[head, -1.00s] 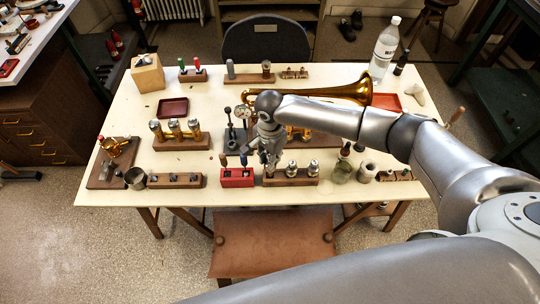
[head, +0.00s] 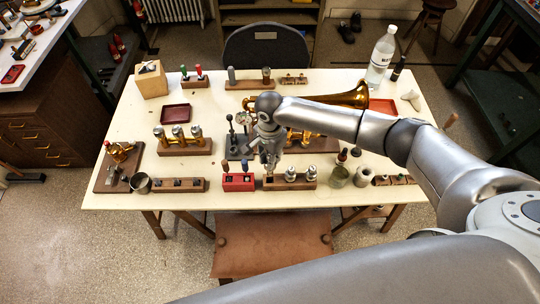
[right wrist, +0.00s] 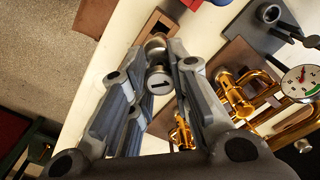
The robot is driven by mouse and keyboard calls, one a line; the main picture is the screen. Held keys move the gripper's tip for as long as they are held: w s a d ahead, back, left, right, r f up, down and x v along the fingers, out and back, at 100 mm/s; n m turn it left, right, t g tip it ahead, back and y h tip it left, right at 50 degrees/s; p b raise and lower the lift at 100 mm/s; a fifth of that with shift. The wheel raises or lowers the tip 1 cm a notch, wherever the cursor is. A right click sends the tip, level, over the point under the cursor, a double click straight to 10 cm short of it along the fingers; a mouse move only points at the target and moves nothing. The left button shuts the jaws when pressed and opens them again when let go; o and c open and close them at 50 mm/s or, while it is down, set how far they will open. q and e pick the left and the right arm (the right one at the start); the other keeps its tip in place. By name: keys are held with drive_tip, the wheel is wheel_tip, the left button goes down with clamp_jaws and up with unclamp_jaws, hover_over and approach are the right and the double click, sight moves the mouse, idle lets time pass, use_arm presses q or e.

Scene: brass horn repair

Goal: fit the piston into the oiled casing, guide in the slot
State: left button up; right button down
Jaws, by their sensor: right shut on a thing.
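My right gripper (head: 270,166) is over the left end of the front wooden piston rack (head: 290,183). In the right wrist view its fingers (right wrist: 165,75) are shut on a silver piston (right wrist: 158,80) with a "1" on its cap. The piston is above or partly in the rack's end socket; I cannot tell which. Two more pistons (head: 300,173) stand in the rack. The brass horn (head: 345,94) lies behind my arm, which hides part of it. Its valve section (right wrist: 235,95) shows beside the fingers in the right wrist view; the slot cannot be made out. My left gripper is not in view.
A red block (head: 238,182) stands left of the rack. A glass jar (head: 339,176) stands right of it. A round dial gauge (right wrist: 300,82) is near the horn.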

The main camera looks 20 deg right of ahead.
drive_tip(key=shift+r+p, duration=0.55)
drive_tip(key=shift+r, duration=0.75)
